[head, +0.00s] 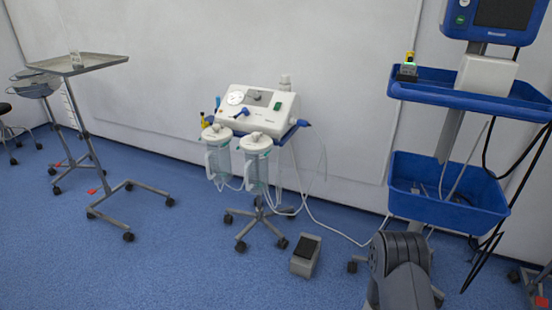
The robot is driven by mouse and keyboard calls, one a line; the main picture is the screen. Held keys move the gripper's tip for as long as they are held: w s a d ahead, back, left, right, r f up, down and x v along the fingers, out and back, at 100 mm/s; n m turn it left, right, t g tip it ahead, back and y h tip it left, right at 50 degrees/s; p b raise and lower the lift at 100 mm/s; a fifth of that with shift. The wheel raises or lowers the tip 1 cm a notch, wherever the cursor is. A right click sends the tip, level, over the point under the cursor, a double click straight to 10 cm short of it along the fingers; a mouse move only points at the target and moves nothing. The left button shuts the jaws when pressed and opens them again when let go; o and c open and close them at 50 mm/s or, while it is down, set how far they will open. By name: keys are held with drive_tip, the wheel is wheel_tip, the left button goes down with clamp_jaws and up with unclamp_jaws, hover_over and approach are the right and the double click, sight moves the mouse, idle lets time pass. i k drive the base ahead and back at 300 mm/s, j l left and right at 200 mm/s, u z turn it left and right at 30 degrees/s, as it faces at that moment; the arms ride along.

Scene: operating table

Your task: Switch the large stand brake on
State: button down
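A large stand with a flat grey tray (95,66) is at the left in the head view. Its grey base has casters and spreads over the blue floor. A small red pedal (92,191) sits low on this base, and it looks like a brake lever. Another red pedal (57,164) shows farther back, near a smaller stand (36,90). The pedals are too small to tell whether they are pressed. My gripper is not in view. Part of my grey arm shows at the bottom right.
A suction unit (262,107) with two canisters stands on casters in the middle. A foot pedal (305,255) and hoses lie on the floor nearby. A blue trolley (455,88) with a monitor stands at the right. The floor (130,275) at the front left is clear.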

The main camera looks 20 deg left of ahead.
sight(92, 191)
drive_tip(key=j, duration=2.85)
drive_tip(key=i+j, duration=0.15)
drive_tip(key=j, duration=0.5)
drive_tip(key=j+u, duration=0.1)
drive_tip(key=j, duration=0.5)
drive_tip(key=i+j, duration=0.15)
drive_tip(key=j, duration=0.5)
drive_tip(key=i+j, duration=0.15)
drive_tip(key=j, duration=0.2)
drive_tip(key=i+j, duration=0.15)
drive_tip(key=j, duration=0.2)
drive_tip(key=i+j, duration=0.1)
drive_tip(key=j, duration=0.25)
drive_tip(key=i+j, duration=0.15)
drive_tip(key=j, duration=0.2)
drive_tip(key=i+j, duration=0.15)
drive_tip(key=j, duration=0.2)
drive_tip(key=i+j, duration=0.15)
drive_tip(key=j, duration=0.15)
drive_tip(key=k+j+u, duration=0.05)
